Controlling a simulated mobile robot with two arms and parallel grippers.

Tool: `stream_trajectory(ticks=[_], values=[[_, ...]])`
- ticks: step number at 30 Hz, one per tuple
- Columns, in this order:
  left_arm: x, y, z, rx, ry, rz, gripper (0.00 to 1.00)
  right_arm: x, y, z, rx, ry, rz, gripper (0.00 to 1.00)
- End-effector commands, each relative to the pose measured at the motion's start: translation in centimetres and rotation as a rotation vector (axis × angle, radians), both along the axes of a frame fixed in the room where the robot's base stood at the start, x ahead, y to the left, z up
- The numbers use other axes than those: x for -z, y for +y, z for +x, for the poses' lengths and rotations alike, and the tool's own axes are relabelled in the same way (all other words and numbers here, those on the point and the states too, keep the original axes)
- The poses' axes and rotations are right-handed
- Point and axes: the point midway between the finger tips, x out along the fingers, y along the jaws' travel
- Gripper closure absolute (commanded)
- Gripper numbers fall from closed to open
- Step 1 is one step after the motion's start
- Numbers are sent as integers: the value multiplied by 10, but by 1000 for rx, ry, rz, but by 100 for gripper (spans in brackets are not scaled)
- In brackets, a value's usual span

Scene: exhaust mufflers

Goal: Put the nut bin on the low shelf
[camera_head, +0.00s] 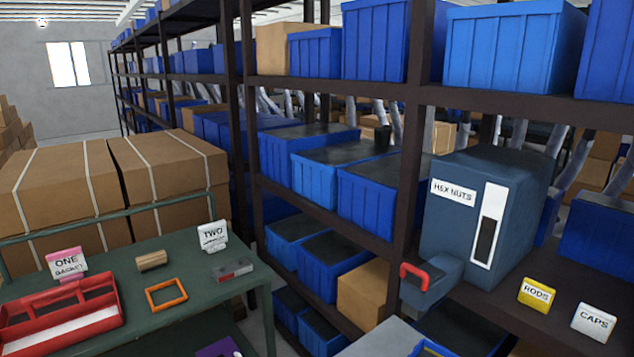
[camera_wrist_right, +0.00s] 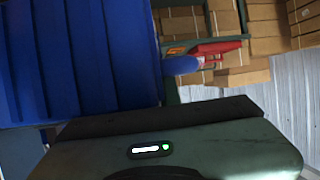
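A blue-grey box labelled HEX NUTS (camera_head: 480,165) stands upright on the middle shelf at the right in the head view. It has a white-framed dark slot on its front, and a spout (camera_head: 430,285) with a red handle (camera_head: 412,273) at its lower left. Whether this box is the nut bin I cannot tell for sure. A low shelf below holds blue bins (camera_head: 340,262) with dark contents. Neither gripper's fingers show in the head view. The right wrist view shows no clear fingertips, only a grey-green body with a green light across the bottom.
Yellow RODS (camera_head: 537,294) and white CAPS (camera_head: 593,322) signs stand on the shelf at right. A green table (camera_head: 185,296) at left holds a red tray (camera_head: 62,318), an orange frame (camera_head: 166,294) and signs. Dark rack posts (camera_head: 410,130) divide the shelves. Blue bins (camera_wrist_right: 85,60) fill the wrist view's left.

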Motion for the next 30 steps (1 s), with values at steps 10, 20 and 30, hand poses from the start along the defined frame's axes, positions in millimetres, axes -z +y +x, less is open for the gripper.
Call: stream_trajectory(ticks=[10,20,30], values=[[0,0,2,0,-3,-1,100,-44,-15,-24,-117,-4,8,100],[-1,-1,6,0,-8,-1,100,-41,-15,-25,-121,7,0,100],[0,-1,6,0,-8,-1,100,-42,-14,-24,-117,5,8,100]])
